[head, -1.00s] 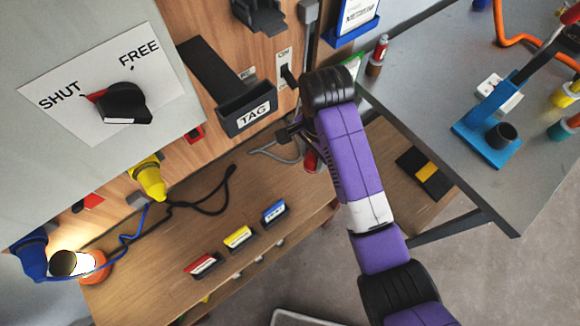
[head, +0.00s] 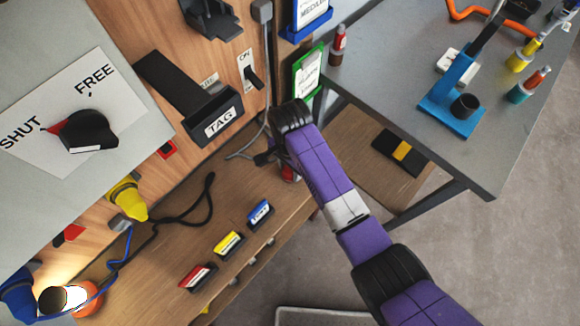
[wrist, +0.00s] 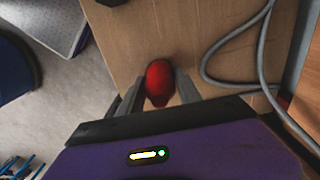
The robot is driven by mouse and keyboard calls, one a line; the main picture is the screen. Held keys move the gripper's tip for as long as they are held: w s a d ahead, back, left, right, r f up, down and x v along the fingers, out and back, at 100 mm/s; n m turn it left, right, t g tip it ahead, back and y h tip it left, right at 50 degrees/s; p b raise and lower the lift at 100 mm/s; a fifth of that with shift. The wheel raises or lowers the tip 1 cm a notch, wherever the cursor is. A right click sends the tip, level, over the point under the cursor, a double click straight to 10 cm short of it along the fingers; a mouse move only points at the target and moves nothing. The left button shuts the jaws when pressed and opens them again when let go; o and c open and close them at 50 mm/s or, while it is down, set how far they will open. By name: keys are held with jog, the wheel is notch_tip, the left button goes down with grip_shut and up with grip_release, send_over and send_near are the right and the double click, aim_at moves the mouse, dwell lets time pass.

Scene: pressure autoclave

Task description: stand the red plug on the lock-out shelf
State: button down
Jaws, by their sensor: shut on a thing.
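The red plug (wrist: 158,83) is between the two fingers of my gripper (wrist: 160,92) in the wrist view, and the gripper is shut on it. In the head view a small part of the red plug (head: 289,173) shows beside my wrist, over the right end of the wooden shelf (head: 178,252). My arm hides most of the plug and fingers there. I cannot tell whether the plug touches the shelf. The shelf carries a red, a yellow and a blue label holder along its front edge.
A grey cable (wrist: 225,75) loops on the wood right of the plug. The TAG box (head: 219,122) juts from the panel left of my arm. A grey table (head: 400,90) stands at the right. Bare shelf lies behind the label holders.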

jog(key=c, duration=0.8)
grip_release()
notch_tip(320, 180, up, 12)
jog(key=shift+r+b, duration=0.1)
jog(key=shift+b, duration=0.35)
